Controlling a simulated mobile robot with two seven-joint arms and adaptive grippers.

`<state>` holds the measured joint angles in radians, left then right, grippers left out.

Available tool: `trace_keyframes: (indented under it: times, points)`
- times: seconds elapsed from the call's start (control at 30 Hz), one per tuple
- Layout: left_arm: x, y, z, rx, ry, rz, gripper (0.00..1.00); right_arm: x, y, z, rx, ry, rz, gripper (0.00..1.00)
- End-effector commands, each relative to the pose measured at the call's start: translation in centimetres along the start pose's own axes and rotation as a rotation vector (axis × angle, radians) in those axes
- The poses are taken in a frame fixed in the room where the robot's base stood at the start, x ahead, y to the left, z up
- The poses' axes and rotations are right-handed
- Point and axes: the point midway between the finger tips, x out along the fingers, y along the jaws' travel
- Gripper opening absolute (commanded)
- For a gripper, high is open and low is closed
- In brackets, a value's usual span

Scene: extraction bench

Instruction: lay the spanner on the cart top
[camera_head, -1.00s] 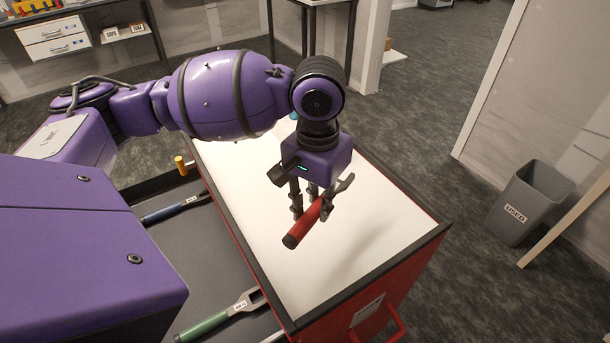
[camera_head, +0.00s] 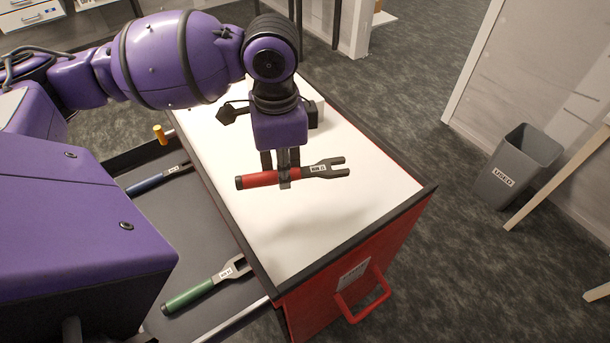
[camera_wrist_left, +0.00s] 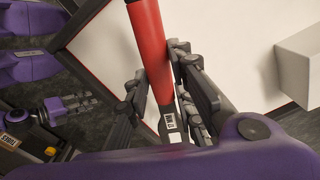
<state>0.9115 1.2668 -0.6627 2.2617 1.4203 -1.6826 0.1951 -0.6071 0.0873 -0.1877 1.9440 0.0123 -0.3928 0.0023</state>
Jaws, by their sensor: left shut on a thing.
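A spanner (camera_head: 320,170) with a red handle and a dark grey forked head is held level in my left gripper (camera_head: 284,182). The fingers are shut on it near the middle, between handle and head. In the left wrist view the red handle of the spanner (camera_wrist_left: 150,45) runs between the fingers of my left gripper (camera_wrist_left: 158,105). The white cart top (camera_head: 340,220) with a dark rim lies below. The spanner appears above it; the exact gap is hard to tell. My right gripper cannot be made out in the head view.
A tray left of the cart top holds a green-handled spanner (camera_head: 205,288) and a blue-handled one (camera_head: 158,180). A white block (camera_head: 318,108) stands at the far part of the cart top. A grey bin (camera_head: 523,165) stands on the floor at right. The cart top's near part is bare.

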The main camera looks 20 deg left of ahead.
Motion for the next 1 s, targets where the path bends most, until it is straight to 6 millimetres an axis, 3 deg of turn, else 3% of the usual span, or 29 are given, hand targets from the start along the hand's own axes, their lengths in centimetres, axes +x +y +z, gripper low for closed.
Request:
trace_keyframes:
  times: [0.03,0.3,0.53,0.77,1.0]
  points:
    - [0.7,-0.6,-1.3,0.001,0.001,0.003,0.0,0.1,0.1,0.3,0.0,-0.003,0.001,0.38]
    - [5.0,-2.4,-4.0,0.0,-0.002,0.001,0.0,0.7,0.3,0.1,-0.004,0.005,0.005,0.38]
    - [6.0,-3.0,-4.9,-0.001,0.0,-0.002,0.0,0.7,0.3,-0.2,-0.003,0.013,0.007,0.38]
    - [9.2,-3.1,-5.1,-0.001,-0.001,-0.001,0.0,0.7,0.6,0.4,-0.003,0.005,0.012,0.38]
    - [9.3,-3.2,-5.1,-0.001,0.001,-0.005,0.0,0.7,0.7,0.5,-0.003,0.004,0.014,0.38]
